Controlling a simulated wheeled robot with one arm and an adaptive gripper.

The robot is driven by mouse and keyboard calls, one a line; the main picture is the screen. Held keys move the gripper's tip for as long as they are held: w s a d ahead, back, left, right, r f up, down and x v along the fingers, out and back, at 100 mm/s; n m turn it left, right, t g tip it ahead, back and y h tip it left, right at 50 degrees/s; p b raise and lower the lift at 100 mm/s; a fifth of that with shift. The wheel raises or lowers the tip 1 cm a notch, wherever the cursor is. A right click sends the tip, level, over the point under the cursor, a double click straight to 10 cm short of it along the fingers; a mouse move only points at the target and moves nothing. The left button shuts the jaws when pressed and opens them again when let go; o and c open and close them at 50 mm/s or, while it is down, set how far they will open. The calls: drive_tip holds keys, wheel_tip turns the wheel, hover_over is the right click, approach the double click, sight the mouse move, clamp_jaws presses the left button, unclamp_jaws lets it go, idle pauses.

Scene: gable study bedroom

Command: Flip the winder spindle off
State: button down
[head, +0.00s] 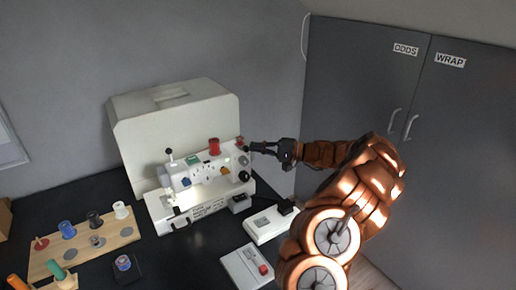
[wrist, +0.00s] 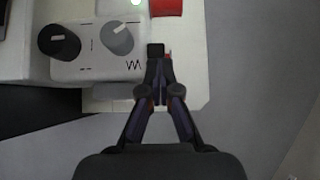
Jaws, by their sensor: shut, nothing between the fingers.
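The white sewing machine (head: 208,178) stands on the dark table. At the top of its right end is a small red piece (head: 240,142), probably the winder spindle. My gripper (head: 248,147) reaches in from the right with its fingertips beside that piece. In the wrist view my gripper (wrist: 157,50) is shut and empty, at the machine's edge. A sliver of red shows just right of the fingertips, and the rest is hidden behind them. I cannot tell if they touch it or which way the spindle leans.
A red spool (head: 214,147) stands on the machine's top. A cream case (head: 150,115) stands behind. A spool board (head: 85,250) lies left; grey cupboards (head: 360,80) stand right.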

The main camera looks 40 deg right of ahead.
drive_tip(key=shift+a+f+b, duration=0.1)
drive_tip(key=shift+a+b, duration=0.8)
drive_tip(key=shift+a, duration=0.3)
drive_tip(key=shift+d+p, duration=0.2)
drive_tip(key=shift+p, duration=0.25)
drive_tip(key=s+d+b, duration=0.1)
drive_tip(key=s+d, duration=0.7)
drive_tip(key=d, duration=0.5)
drive_tip(key=w+a+r+n+g+y+p, duration=0.1)
drive_tip(key=w+a+r+g, duration=0.15)
drive_tip(key=a, duration=0.45)
drive_tip(key=w+a+r+n+g+y, duration=0.1)
drive_tip(key=a+r+g, duration=0.15)
drive_tip(key=a, duration=0.35)
drive_tip(key=w+a+r+n+g+y+p, duration=0.1)
drive_tip(key=a+r+n, duration=0.1)
drive_tip(key=a+r, duration=0.35)
drive_tip(key=s+a+n+g+h+p, duration=0.1)
drive_tip(key=s+a+g, duration=0.2)
drive_tip(key=a, duration=0.7)
drive_tip(key=s+a+r+n+g, duration=0.1)
drive_tip(key=s+a+g, duration=0.2)
drive_tip(key=a, duration=0.7)
drive_tip(key=shift+s+a+r+n+h+p, duration=0.15)
drive_tip(key=shift+r+n+h+p, duration=0.05)
drive_tip(key=shift+n+h+p, duration=0.2)
